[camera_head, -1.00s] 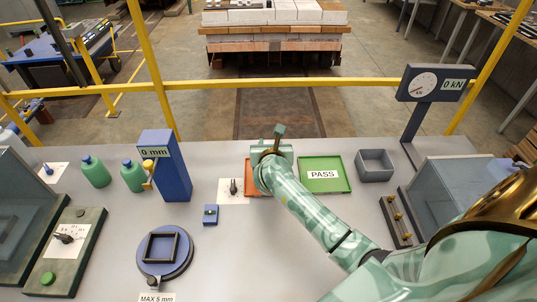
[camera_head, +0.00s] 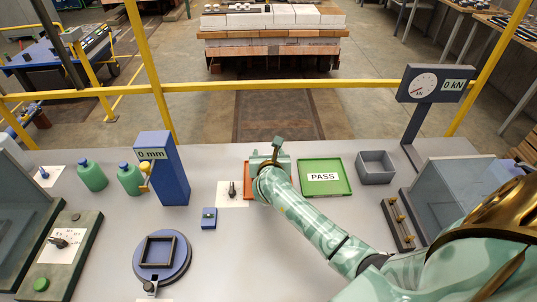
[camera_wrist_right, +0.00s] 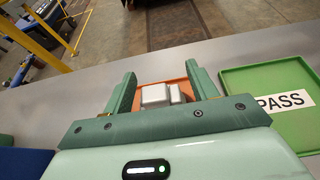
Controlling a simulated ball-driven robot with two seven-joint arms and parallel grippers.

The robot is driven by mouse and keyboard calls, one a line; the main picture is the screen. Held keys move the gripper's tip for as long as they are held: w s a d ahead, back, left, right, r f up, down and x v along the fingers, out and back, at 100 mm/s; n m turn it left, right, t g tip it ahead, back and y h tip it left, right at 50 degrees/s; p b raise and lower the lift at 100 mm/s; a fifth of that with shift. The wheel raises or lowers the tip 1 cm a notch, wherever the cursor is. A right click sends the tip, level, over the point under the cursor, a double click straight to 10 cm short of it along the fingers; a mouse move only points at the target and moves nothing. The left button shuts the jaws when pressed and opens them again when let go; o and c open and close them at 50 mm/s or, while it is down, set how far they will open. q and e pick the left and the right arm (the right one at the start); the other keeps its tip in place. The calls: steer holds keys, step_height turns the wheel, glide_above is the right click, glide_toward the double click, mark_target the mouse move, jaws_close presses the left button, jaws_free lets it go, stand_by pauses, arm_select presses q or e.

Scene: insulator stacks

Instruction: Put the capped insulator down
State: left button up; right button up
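My right gripper (camera_head: 268,160) is over the orange tray (camera_head: 248,182), beside the green tray marked PASS (camera_head: 338,189). In the right wrist view its two fingers (camera_wrist_right: 162,85) stand apart. A pale grey-white blocky piece (camera_wrist_right: 155,94), with a smaller one beside it, shows between them against the orange tray (camera_wrist_right: 204,88). Narrow gaps show between the fingers and these pieces. I cannot tell for sure whether they are the capped insulator. In the head view my gripper and arm hide most of the orange tray. My left gripper is not in view.
A grey open box (camera_head: 376,174) stands right of the green tray. A blue gauge column reading 0 mm (camera_head: 170,175), green bottles (camera_head: 92,176) and a round blue stand (camera_head: 177,274) are to the left. A force dial (camera_head: 424,86) stands at the right.

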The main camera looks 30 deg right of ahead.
steer(key=shift+r, duration=0.25)
steer(key=p+v, duration=0.3)
steer(key=v, duration=0.9)
